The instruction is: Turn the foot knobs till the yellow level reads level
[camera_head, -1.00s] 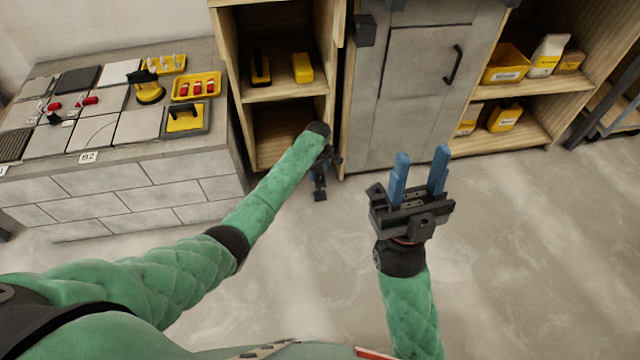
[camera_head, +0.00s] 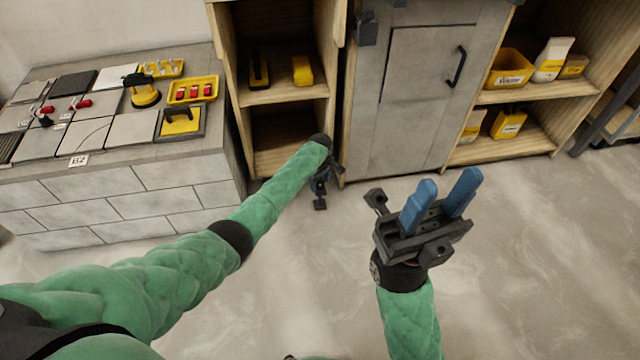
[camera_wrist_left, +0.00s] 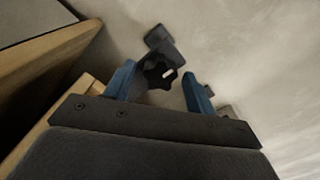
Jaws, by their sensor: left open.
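In the left wrist view, a black star-shaped knob (camera_wrist_left: 160,72) with a pale mark shows between the two blue fingers of my left gripper (camera_wrist_left: 157,80). The fingers are apart; I cannot tell whether either touches the knob. In the head view, my left gripper (camera_head: 321,184) is low beside the wooden shelf unit and grey cabinet, mostly hidden by its own arm. My right gripper (camera_head: 446,188) is open and empty above the floor, fingers up. I cannot make out a yellow level for certain in either view.
A tiled bench (camera_head: 125,195) with tile samples and yellow trays stands at left. The wooden shelf unit (camera_head: 287,95) and grey cabinet (camera_head: 425,90) are at the back. Another shelf (camera_head: 530,92) holds yellow bins at right. The floor (camera_head: 540,260) in front is clear.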

